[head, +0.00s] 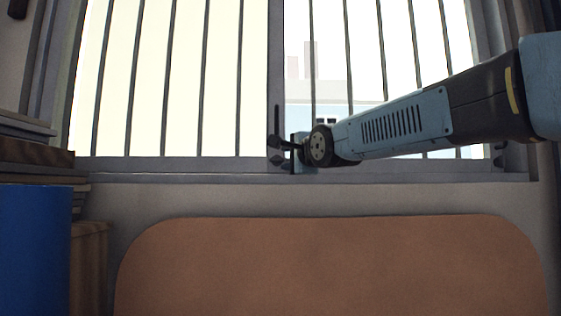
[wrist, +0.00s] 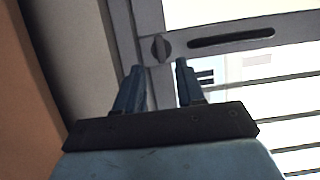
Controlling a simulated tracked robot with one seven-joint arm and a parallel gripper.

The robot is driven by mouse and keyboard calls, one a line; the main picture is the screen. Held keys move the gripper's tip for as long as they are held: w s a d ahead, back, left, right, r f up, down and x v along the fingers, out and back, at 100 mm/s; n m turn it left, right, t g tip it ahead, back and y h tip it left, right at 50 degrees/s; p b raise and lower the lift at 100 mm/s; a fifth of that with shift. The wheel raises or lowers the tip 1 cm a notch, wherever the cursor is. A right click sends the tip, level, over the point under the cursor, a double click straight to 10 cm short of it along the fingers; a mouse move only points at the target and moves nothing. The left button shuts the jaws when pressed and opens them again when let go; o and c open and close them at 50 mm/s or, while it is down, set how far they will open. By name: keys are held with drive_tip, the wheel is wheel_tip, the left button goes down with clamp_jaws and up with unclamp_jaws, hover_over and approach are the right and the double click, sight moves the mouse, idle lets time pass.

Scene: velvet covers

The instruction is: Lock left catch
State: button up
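The left catch, a small dark rounded knob with a raised grip (wrist: 160,48), sits on the window's grey middle upright in the wrist view. Its raised grip looks roughly crosswise to the long dark slot beside it. My gripper (wrist: 158,68) is open, with its two blue fingers apart and nothing between them. The knob appears just beyond the fingertips, roughly in line with the gap. I cannot tell whether they touch. In the head view, my gripper (head: 283,148) is at the foot of the middle upright, where its fingers largely hide the catch.
A dark slot handle (wrist: 230,38) lies beside the catch. Another dark fitting (head: 499,154) is on the window's right frame. Bars (head: 170,80) cross the panes. A brown rounded panel (head: 330,265) is below the sill; a blue object (head: 35,250) stands at left.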

sight(279, 161)
drive_tip(key=shift+x, duration=3.1)
clamp_jaws()
drive_tip(key=shift+d+f, duration=0.1)
